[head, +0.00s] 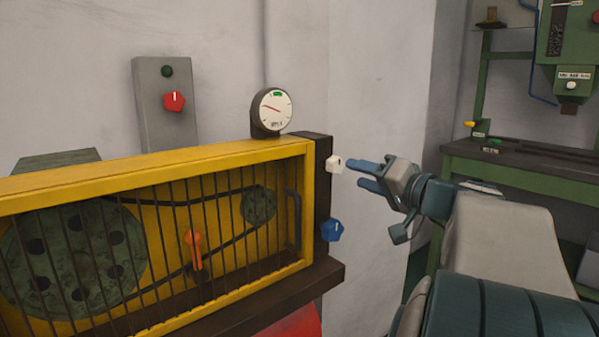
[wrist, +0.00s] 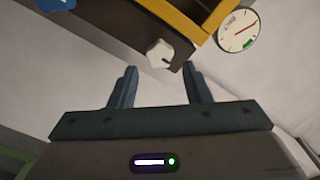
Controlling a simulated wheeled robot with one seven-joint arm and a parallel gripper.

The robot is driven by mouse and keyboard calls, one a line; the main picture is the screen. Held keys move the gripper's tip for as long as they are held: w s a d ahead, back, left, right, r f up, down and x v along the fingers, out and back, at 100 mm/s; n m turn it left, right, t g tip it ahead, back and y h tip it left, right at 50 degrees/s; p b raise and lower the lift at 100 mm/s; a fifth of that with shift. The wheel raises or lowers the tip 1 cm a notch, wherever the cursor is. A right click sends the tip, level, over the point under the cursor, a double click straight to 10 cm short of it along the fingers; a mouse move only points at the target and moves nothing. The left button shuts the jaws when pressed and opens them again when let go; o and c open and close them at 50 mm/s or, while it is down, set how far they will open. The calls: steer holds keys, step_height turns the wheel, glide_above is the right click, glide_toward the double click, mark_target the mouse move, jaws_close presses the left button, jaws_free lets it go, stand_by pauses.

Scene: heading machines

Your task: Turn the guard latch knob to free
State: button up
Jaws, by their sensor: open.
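Two knobs sit on the dark end post (head: 322,190) of the yellow guard frame (head: 150,165). The upper one is a white knob (head: 335,163) with a dark mark; the lower one is a blue knob (head: 332,230). No label tells me which is the guard latch knob. My gripper (head: 362,173) is open and empty, just right of the white knob. In the wrist view the white knob (wrist: 160,53) lies just beyond and between my fingertips (wrist: 158,72), seemingly apart from them. The blue knob (wrist: 57,4) is at that view's upper left edge.
A round gauge (head: 272,110) stands on the frame's top near the white knob. A grey box (head: 165,105) with a red knob (head: 174,101) is on the wall. Behind the bars are pulleys and an orange lever (head: 195,249). A green bench (head: 520,170) stands at right.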

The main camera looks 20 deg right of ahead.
mark_target(338, 168)
steer(key=x, duration=0.7)
steer(key=shift+w+b, duration=0.2)
steer(key=shift+b, duration=0.15)
steer(key=shift+f, duration=0.1)
steer(key=c, duration=0.7)
